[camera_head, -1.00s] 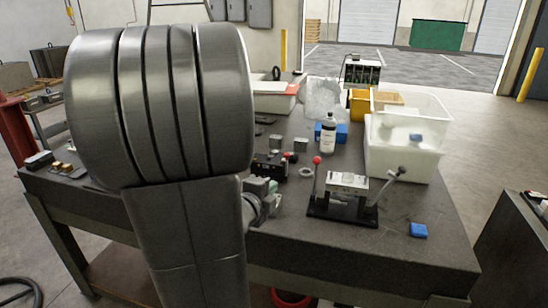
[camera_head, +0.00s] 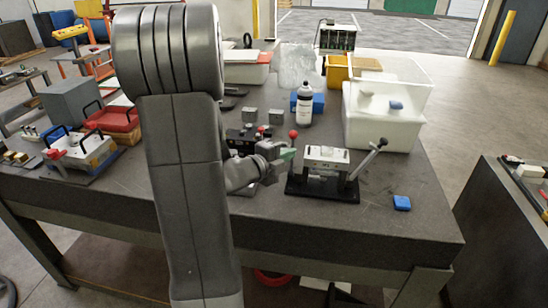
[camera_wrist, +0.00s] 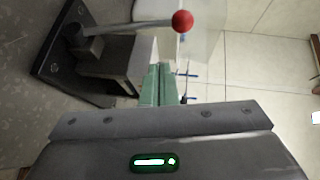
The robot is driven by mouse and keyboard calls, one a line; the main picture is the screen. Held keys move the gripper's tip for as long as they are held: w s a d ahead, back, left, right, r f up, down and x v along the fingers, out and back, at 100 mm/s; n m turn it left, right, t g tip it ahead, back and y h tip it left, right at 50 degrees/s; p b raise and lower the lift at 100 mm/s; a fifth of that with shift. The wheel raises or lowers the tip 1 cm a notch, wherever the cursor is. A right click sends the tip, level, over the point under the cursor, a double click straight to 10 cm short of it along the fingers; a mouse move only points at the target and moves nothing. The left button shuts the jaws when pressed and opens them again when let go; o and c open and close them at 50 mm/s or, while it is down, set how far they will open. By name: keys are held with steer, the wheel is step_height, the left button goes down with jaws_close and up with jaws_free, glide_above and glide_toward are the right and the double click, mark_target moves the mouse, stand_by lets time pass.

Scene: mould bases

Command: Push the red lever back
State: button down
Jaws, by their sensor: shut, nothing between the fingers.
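The red lever (camera_head: 293,134) is a red ball on a thin metal rod, at the left end of a metal fixture on a black base (camera_head: 312,190). The rod stands roughly upright in the head view. My gripper (camera_head: 288,153) has green fingers, shut and empty, close to the rod just below the ball. I cannot tell whether they touch it. In the wrist view the red ball (camera_wrist: 182,20) and rod lie beyond my gripper's fingertips (camera_wrist: 158,68), with a gap in the picture. My arm hides part of the bench left of the fixture.
A second lever with a dark knob (camera_head: 383,142) rises at the fixture's right end. A bottle (camera_head: 304,106) and white bin (camera_head: 380,122) stand behind. A black device (camera_head: 245,138) sits behind my gripper.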

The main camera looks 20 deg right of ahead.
mark_target(293, 143)
steer(key=w, duration=0.1)
steer(key=w+d, duration=0.1)
steer(key=w+f+p, duration=0.1)
steer(key=w, duration=0.1)
steer(key=shift+d, duration=0.35)
steer(key=shift+w+d+f+b, duration=0.1)
steer(key=shift+w+d+b, duration=0.25)
steer(key=shift+w+b, duration=0.2)
steer(key=shift+a+r, duration=0.1)
steer(key=shift+r, duration=0.2)
steer(key=shift+w, duration=0.1)
steer(key=shift+r, duration=0.1)
